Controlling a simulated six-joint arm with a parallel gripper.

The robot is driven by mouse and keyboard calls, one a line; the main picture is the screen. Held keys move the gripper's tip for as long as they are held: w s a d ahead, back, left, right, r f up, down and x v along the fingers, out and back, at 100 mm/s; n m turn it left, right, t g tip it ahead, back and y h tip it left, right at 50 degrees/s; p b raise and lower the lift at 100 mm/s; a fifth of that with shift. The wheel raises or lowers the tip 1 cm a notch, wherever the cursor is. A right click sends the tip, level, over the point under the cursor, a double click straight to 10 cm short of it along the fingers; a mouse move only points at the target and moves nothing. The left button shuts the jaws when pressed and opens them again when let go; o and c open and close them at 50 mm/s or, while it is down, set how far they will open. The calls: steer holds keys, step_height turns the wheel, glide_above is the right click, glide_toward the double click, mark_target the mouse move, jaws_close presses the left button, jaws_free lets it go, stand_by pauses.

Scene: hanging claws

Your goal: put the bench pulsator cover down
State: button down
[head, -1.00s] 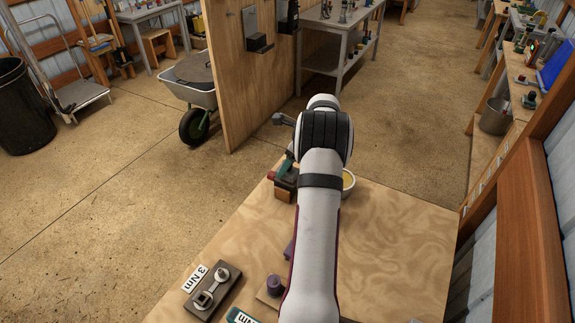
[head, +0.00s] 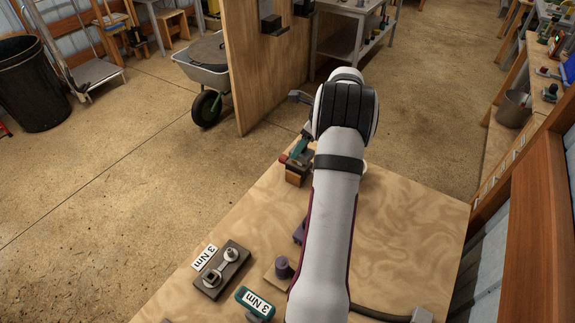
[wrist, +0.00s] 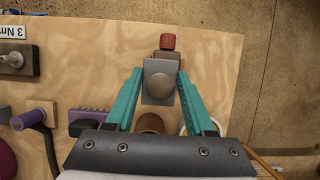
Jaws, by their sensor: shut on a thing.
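A grey square piece with a round dome (wrist: 159,86), which looks like the bench pulsator cover, sits between the tips of my gripper (wrist: 160,77) in the wrist view. The teal fingers are shut on its two sides. It is over or against a wooden block (wrist: 165,56) with a red knob (wrist: 167,41); I cannot tell whether they touch. In the head view my gripper (head: 299,150) is at the table's far left edge, by the same block (head: 297,175). My arm hides much there, and the cover cannot be made out.
The wooden table (head: 410,230) has free room on the right. A 3 Nm fixture (head: 222,270), a teal tool (head: 254,303) and a purple knob (head: 282,268) stand near its front. In the wrist view a brown cylinder (wrist: 150,123) and a bowl rim (wrist: 183,130) are close to my fingers.

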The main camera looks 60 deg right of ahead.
steer(key=s+a, duration=0.9)
steer(key=a, duration=0.2)
steer(key=w+a+f, duration=0.1)
steer(key=w+f, duration=0.1)
steer(key=w, duration=0.1)
steer(key=w+f, duration=0.2)
steer(key=w, duration=0.2)
steer(key=w+a+f, duration=0.1)
steer(key=w+f, duration=0.1)
steer(key=w, duration=0.1)
steer(key=shift+w+a, duration=0.25)
steer(key=shift+a, duration=0.1)
steer(key=shift+s+x, duration=0.25)
steer(key=shift+x, duration=0.85)
steer(key=shift+s+x, duration=0.2)
steer(key=shift+x, duration=0.95)
steer(key=shift+f, duration=0.25)
steer(key=shift+c, duration=1.3)
jaws_free()
